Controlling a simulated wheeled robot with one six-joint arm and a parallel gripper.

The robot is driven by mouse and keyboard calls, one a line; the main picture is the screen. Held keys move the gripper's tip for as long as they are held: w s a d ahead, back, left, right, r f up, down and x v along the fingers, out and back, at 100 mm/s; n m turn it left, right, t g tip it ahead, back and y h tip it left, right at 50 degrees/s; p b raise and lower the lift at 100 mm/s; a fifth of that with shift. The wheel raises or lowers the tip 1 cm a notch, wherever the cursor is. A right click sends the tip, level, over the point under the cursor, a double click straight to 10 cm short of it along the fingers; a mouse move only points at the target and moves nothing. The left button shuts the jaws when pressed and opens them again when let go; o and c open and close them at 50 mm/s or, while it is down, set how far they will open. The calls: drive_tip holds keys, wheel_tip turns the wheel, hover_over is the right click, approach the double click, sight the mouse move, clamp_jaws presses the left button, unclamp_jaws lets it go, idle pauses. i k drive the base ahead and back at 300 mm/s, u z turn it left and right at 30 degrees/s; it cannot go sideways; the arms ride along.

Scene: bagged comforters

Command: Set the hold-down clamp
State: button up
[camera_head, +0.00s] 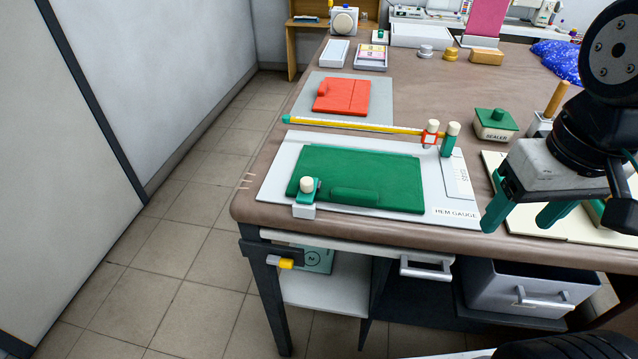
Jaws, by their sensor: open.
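A white board labelled HEM GAUGE (272,183) lies at the near left of the table, with a folded green cloth (360,172) flat on it. A small green clamp with a cream knob (307,188) sits on a white block at the cloth's near left corner. Another green post with a cream knob (450,140) and a red-collared one (431,134) stand at the far right end of a yellow bar (355,126). I cannot tell which one is the hold-down clamp. My gripper (522,216), with green fingers, is open and empty, right of the board.
A red folded cloth (342,96) lies on a grey mat behind the board. A green-topped sealer (495,125) stands right of the posts. Cream panels (560,228) lie under my gripper. The table's left and front edges are close to the board.

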sight(308, 185)
drive_tip(key=z, duration=0.9)
drive_tip(key=k, duration=1.15)
drive_tip(key=u, duration=1.05)
